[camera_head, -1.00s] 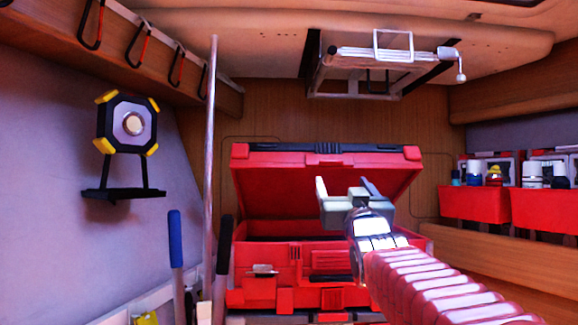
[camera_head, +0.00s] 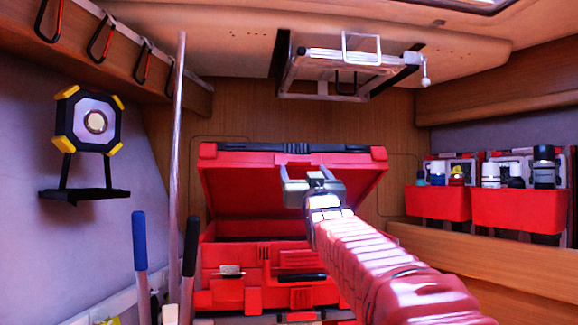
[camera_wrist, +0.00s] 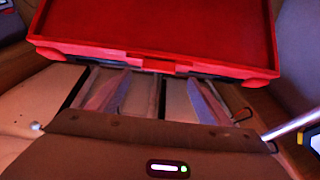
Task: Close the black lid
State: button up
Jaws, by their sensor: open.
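The raised lid (camera_head: 225,178) is red with a black strip along its top edge, not black overall. It stands tilted open above a red toolbox (camera_head: 215,258) at the back of the space. My gripper (camera_head: 303,176) is open and empty, in front of the lid's right half in the head view. It hides part of the lid's inside. In the wrist view the lid (camera_wrist: 155,22) fills the top, with its latch edge facing the fingers. The open fingers (camera_wrist: 157,98) appear below that edge; I cannot tell whether they touch it.
A work light (camera_head: 95,122) hangs on the left wall, near a tall pole (camera_head: 176,150) and upright handles. A folded metal frame (camera_head: 345,75) hangs from the ceiling above the lid. Red bins (camera_head: 438,203) with bottles stand on the right shelf.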

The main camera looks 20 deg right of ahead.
aim_at(299, 162)
jog(key=shift+x, duration=2.85)
jog(key=shift+c, duration=0.2)
